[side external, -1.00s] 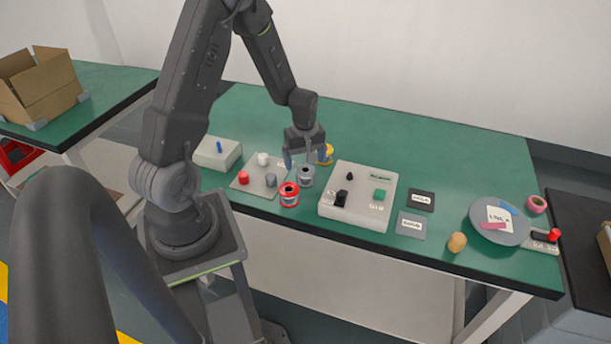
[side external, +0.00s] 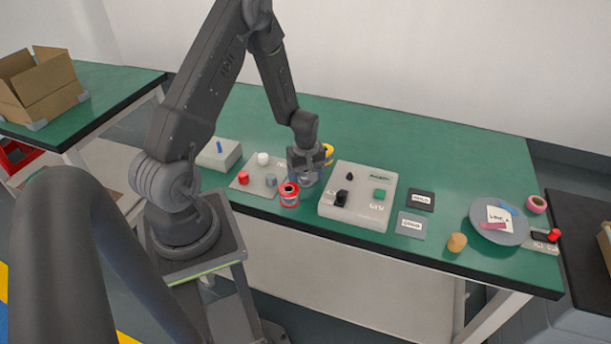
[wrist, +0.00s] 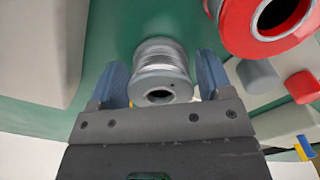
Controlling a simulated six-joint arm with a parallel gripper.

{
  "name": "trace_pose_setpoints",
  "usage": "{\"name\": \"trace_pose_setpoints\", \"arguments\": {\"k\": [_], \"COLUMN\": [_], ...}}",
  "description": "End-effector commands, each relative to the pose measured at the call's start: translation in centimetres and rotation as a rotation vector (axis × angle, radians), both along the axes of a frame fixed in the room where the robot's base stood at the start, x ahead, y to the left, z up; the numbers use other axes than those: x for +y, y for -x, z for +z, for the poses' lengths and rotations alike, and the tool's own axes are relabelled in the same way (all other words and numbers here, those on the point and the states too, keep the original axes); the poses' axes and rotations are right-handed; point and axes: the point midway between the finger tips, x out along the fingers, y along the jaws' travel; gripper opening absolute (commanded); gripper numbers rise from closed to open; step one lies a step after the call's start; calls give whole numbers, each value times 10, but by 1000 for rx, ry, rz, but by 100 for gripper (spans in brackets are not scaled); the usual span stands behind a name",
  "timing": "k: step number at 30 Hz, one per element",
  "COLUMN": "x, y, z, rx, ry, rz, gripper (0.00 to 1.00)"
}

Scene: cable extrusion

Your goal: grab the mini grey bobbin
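The mini grey bobbin (wrist: 160,71) stands on the green table in the wrist view, between the two blue fingers of my gripper (wrist: 163,82). A gap shows on both sides of it, so the fingers are open around it and not closed on it. In the side external view my gripper (side external: 305,178) is low over the table, and it mostly hides the grey bobbin there. A red bobbin (side external: 289,194) stands close in front and to the left of my gripper; it also shows at the top right of the wrist view (wrist: 268,22).
A yellow bobbin (side external: 328,152) is just behind my gripper. A grey control box (side external: 357,209) stands close to the right. A plate with red, white and grey pegs (side external: 257,186) lies to the left. The table's back part is clear.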

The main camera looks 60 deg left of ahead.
Motion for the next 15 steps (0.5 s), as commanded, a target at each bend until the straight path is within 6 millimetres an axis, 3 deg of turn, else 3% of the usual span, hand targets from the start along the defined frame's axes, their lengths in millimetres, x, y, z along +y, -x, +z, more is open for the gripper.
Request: {"name": "trace_pose_setpoints", "arguments": {"k": [12,15], "x": [0,0], "y": [0,0], "z": [0,0], "rx": [0,0], "ry": [0,0], "rz": [0,0], "gripper": [33,33]}}
